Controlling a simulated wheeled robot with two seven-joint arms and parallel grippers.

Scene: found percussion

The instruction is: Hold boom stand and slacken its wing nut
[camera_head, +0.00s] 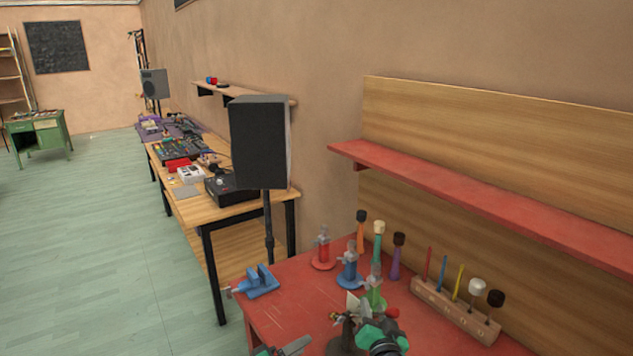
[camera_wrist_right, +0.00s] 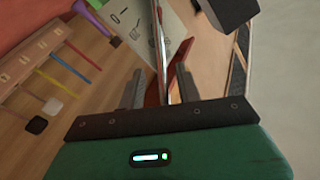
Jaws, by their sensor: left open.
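A thin metal rod (camera_wrist_right: 158,40), apparently part of the boom stand, crosses the right wrist view from the top. My right gripper (camera_wrist_right: 161,72) has its dark fingers apart, one on each side of the rod, with a gap showing. In the head view my right gripper (camera_head: 352,322) is low over the red bench, crowded against dark and brassy parts that I cannot separate clearly. I cannot make out the wing nut. My left gripper (camera_head: 290,347) is open at the bottom edge of the head view, left of the right one, and mostly cut off.
The red bench (camera_head: 285,300) carries a blue vise (camera_head: 258,281), red (camera_head: 323,250), blue (camera_head: 349,268) and green (camera_head: 375,290) small clamp-like devices, upright mallets, and a wooden rack (camera_head: 452,308). A pale card (camera_wrist_right: 150,30) lies behind the rod. The bench's left front is clear.

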